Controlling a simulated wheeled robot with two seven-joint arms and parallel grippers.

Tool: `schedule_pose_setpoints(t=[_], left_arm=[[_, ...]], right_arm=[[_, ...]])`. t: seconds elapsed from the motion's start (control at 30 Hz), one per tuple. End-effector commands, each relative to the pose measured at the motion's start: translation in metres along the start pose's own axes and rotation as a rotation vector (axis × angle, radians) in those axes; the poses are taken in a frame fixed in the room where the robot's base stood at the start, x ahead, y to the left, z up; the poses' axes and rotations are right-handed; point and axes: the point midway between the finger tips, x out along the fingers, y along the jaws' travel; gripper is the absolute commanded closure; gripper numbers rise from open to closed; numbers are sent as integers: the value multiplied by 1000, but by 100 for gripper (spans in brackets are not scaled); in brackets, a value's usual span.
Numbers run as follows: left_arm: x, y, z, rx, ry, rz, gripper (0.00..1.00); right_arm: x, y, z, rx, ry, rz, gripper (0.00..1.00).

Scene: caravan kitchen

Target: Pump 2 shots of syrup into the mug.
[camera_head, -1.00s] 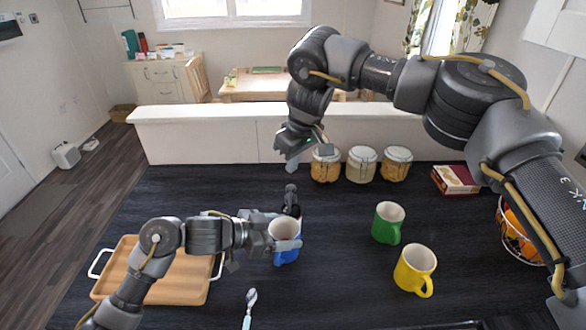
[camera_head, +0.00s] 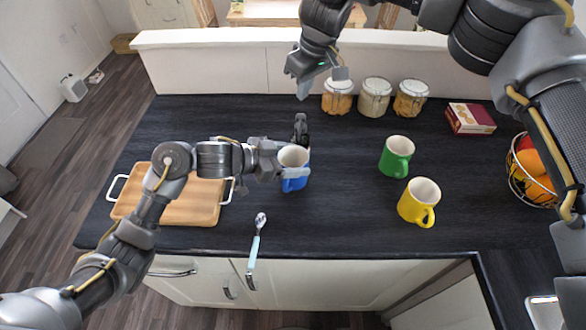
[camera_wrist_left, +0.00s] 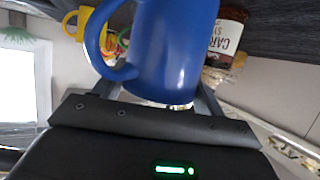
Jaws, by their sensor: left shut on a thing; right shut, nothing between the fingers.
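The blue mug (camera_head: 293,182) is in my left gripper (camera_head: 281,163), whose fingers are shut on it. In the left wrist view the blue mug (camera_wrist_left: 178,50) fills the middle, its handle to the left. Just behind the mug in the head view is the dark pump top of the syrup bottle (camera_head: 300,128); the mug hides most of the bottle. Its labelled brown body (camera_wrist_left: 228,38) shows right of the mug in the left wrist view. My right gripper (camera_head: 305,88) is shut and empty, above the counter's back edge, behind and higher than the bottle.
A green mug (camera_head: 397,158) and a yellow mug (camera_head: 417,201) stand to the right. Several lidded jars (camera_head: 375,99), a red box (camera_head: 470,118) and a fruit basket (camera_head: 535,170) are farther back or right. A wooden tray (camera_head: 185,205) and a spoon (camera_head: 256,240) lie at the front left.

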Motion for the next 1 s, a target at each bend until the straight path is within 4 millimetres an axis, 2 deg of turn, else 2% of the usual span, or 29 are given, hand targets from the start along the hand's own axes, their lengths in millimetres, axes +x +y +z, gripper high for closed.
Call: schedule_pose_setpoints(t=[0.17,1.0], left_arm=[[-4,5,-1,0,1,0,61],[-38,62,15,0,1,-1,61]], right_arm=[[-6,0,-1,0,0,0,100],[-45,0,-11,0,0,0,100]])
